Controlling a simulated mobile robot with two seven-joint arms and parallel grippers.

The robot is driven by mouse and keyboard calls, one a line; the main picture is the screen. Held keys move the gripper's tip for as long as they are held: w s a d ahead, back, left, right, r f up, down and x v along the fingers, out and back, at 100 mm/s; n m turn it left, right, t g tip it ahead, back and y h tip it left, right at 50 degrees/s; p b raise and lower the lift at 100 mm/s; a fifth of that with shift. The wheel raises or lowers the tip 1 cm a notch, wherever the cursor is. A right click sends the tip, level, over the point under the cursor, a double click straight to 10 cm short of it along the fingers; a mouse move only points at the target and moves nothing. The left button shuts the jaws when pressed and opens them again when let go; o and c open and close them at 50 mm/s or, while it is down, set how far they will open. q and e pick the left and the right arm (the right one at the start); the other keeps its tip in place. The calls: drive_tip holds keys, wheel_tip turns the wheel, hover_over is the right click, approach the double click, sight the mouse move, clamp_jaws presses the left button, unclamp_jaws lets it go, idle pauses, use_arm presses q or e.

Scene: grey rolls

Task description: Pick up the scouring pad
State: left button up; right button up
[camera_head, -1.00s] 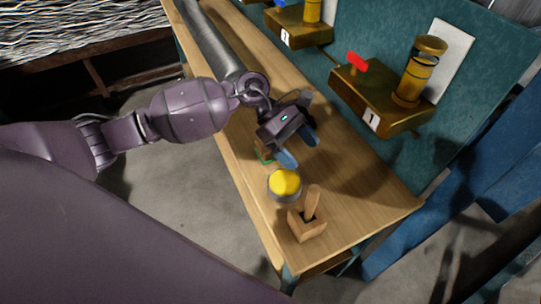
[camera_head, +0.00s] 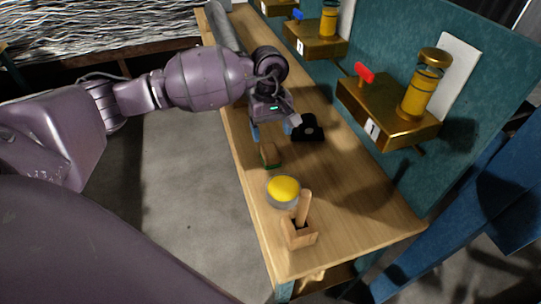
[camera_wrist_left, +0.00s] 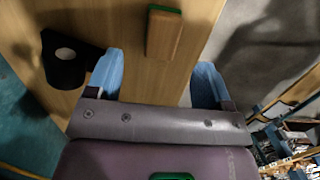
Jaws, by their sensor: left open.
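The scouring pad (camera_head: 270,156) is a small brown block with a green layer, lying on the wooden bench near its front edge. It also shows at the top of the left wrist view (camera_wrist_left: 163,35), just beyond the fingertips. My left gripper (camera_head: 274,130) is open and empty, with its blue fingers apart, just behind the pad in the head view. In the left wrist view my left gripper (camera_wrist_left: 158,76) has a finger on either side of the pad's line, and the pad is not between them. My right gripper is not in view.
A black holder (camera_head: 308,128) stands right of my gripper. A yellow-topped round button (camera_head: 283,191) and a wooden box with an upright stick (camera_head: 299,232) stand nearer on the bench (camera_head: 350,215). A brass dispenser (camera_head: 385,110) is on the teal wall.

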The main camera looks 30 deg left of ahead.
sight(270, 150)
use_arm(q)
drive_tip(key=f, duration=0.7)
drive_tip(key=shift+s+f, duration=0.25)
drive_tip(key=shift+f, duration=0.05)
drive_tip(key=c, duration=1.1)
drive_tip(key=shift+r, duration=0.2)
wheel_tip(270, 150, up, 20)
drive_tip(key=p, duration=0.1)
drive_tip(key=shift+f, duration=0.15)
